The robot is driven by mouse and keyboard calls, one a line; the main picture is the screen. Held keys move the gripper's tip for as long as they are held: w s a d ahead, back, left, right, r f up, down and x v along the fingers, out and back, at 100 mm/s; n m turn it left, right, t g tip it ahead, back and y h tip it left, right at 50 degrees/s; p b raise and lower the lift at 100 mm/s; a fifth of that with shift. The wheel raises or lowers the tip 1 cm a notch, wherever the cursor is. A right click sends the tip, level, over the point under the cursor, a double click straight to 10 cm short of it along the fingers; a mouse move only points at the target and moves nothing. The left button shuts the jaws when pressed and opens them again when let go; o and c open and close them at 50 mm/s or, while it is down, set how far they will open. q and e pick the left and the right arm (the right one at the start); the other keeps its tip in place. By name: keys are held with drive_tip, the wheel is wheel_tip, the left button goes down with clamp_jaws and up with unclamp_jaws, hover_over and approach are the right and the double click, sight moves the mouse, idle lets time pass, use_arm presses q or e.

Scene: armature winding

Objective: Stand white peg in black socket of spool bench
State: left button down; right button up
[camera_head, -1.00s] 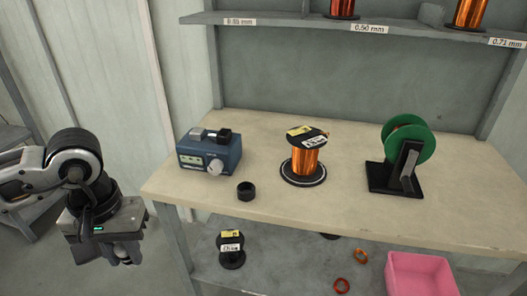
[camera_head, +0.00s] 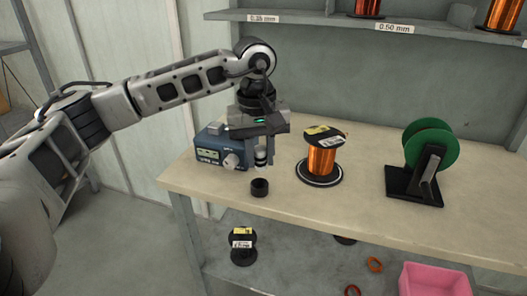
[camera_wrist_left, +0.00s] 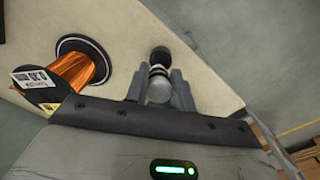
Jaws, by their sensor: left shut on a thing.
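My left gripper (camera_head: 262,155) is shut on the white peg (camera_head: 261,157), which hangs roughly upright below it, in front of the blue box on the bench. The peg also shows between the two fingers in the left wrist view (camera_wrist_left: 158,88). The black socket (camera_head: 260,187) is a short open cup on the bench top, just below and nearer than the gripper in the head view. In the left wrist view the socket (camera_wrist_left: 160,55) appears just beyond the peg's end. The peg appears apart from the socket and above the bench. My right gripper is not in view.
A copper wire spool (camera_head: 321,160) stands right of the socket, and a green reel on a black stand (camera_head: 430,150) farther right. The blue box (camera_head: 218,150) is close behind the gripper. A pink bin (camera_head: 435,280) and another spool (camera_head: 242,245) are on the lower shelf.

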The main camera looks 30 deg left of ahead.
sight(259, 166)
use_arm(q)
drive_tip(key=shift+w+a+r+n, duration=0.2)
drive_tip(key=shift+w+a+n, duration=0.1)
drive_tip(key=shift+a+n, duration=0.15)
drive_tip(key=shift+f+b, duration=1.45)
drive_tip(key=shift+f, duration=0.4)
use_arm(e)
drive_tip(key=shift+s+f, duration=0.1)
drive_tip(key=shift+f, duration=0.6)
use_arm(q)
drive_tip(key=shift+d+f, duration=0.1)
drive_tip(key=shift+d, duration=0.05)
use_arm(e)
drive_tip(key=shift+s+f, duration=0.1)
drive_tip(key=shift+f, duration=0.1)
use_arm(q)
drive_tip(key=shift+f+b, duration=1.05)
drive_tip(key=shift+f, duration=0.4)
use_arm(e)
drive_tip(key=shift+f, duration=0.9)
use_arm(q)
drive_tip(key=c, duration=1.1)
unclamp_jaws()
